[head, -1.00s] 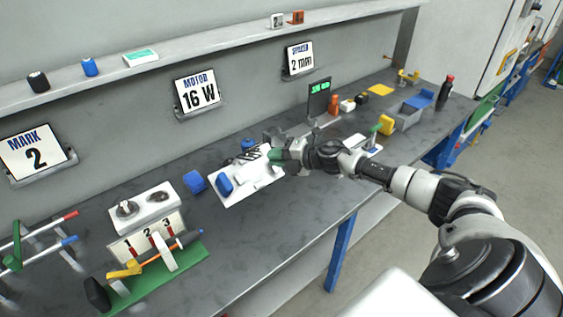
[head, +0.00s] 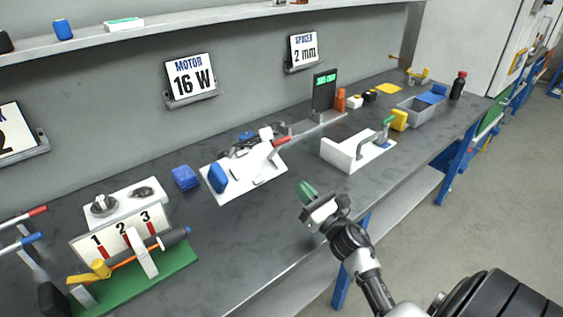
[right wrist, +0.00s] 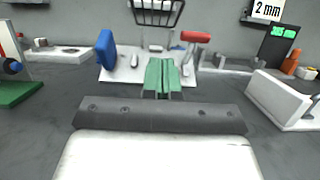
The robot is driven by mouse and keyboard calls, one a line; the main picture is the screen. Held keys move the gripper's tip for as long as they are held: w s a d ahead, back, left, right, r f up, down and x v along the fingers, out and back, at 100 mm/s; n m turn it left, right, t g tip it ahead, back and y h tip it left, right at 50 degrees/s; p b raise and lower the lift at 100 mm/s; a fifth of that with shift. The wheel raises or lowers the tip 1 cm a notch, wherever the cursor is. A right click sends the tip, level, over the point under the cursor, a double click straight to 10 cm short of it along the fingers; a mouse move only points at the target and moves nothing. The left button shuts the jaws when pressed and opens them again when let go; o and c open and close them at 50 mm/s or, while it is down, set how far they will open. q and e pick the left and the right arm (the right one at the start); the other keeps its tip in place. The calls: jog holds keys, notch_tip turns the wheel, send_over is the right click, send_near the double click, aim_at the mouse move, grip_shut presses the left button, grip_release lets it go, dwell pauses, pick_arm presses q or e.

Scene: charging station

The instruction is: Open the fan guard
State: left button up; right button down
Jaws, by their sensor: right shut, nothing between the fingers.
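The fan unit sits on a white plate (head: 262,178) in the middle of the bench, with a blue block (head: 217,178) at its left and a red-ended handle (head: 282,141) at its right. In the right wrist view the black wire guard (right wrist: 157,14) stands at the top, cut by the frame edge, above the plate (right wrist: 120,74). I cannot tell its exact angle. My right gripper (head: 307,190) is over the bench's front part, in front of and to the right of the plate, apart from it. Its green fingers (right wrist: 162,77) are shut and empty. My left gripper is out of view.
A white bracket fixture (head: 350,155) stands right of the plate. A blue cube (head: 184,178) lies to its left. The numbered stand with its green base (head: 180,262) is at the front left. Bare bench lies between this stand and my right gripper.

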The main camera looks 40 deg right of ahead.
jog(key=r+p+x, duration=0.1)
jog(key=p+x, duration=0.1)
jog(key=x, duration=0.4)
jog(key=d+r+p+x, duration=0.1)
jog(key=p+x, duration=0.2)
jog(key=x, duration=0.3)
jog(key=shift+a+r, duration=0.4)
jog(key=shift+a, duration=0.1)
